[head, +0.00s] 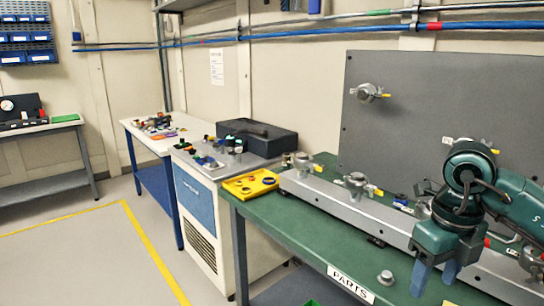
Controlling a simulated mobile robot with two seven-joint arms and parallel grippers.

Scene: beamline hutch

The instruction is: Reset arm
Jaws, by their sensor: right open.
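My right arm comes in from the right edge and is bent, with its dark green wrist above the green bench (270,222). My right gripper (434,274) points down with its two blue fingers apart, over the front part of the bench. It is open and I see nothing between the fingers. A small grey metal part (385,278) stands on the bench left of the fingers, apart from them. My left gripper is not in view.
A grey rail (325,193) with metal fittings (356,183) runs along the bench, partly behind my right arm. A grey upright panel (440,100) stands behind. A yellow tray (250,184) sits at the bench's left end. Open floor (95,255) lies left.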

